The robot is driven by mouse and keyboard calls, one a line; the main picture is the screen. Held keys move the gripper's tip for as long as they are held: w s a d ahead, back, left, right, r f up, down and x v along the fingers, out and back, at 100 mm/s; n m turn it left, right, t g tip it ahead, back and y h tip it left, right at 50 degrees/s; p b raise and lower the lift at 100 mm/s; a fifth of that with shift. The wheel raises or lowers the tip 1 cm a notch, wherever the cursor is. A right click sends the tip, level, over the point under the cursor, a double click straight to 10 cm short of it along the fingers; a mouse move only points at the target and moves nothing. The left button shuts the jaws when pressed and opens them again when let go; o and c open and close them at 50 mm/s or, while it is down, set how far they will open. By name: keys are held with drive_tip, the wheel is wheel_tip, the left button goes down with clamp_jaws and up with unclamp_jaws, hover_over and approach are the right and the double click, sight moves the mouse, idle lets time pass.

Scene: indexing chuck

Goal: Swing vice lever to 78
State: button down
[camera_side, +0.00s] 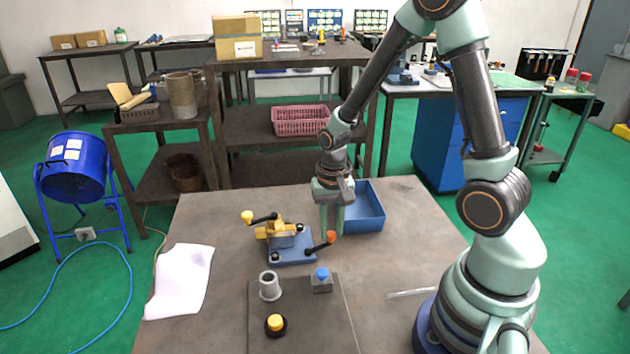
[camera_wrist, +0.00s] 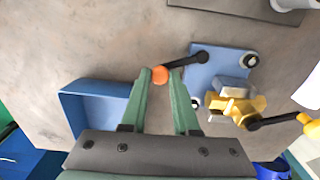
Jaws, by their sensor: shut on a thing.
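The vice (camera_side: 282,237) stands on a blue base plate (camera_side: 293,257) on the table, with a yellow body and grey jaws. A black lever (camera_side: 319,247) with an orange knob (camera_side: 331,237) reaches out from the plate's right front side. Another black handle with a yellow knob (camera_side: 247,217) sticks out at the vice's back left. My gripper (camera_side: 332,234) points down at the orange knob. In the wrist view, its fingertips (camera_wrist: 160,73) are shut on the orange knob (camera_wrist: 160,76), with the black lever (camera_wrist: 184,61) running right to the plate. No scale marks are readable.
A blue tray (camera_side: 364,210) stands close behind my gripper. White paper (camera_side: 180,281) lies at the left.

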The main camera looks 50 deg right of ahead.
sight(333, 238)
drive_tip(key=shift+s+a+m, duration=0.25)
drive_tip(key=shift+s+m, duration=0.2)
drive_tip(key=shift+m, duration=0.55)
drive_tip(key=c, duration=0.7)
unclamp_jaws()
drive_tip(key=shift+o, duration=0.2)
wheel_tip(333, 238, up, 12)
drive_tip(key=shift+r, duration=0.15)
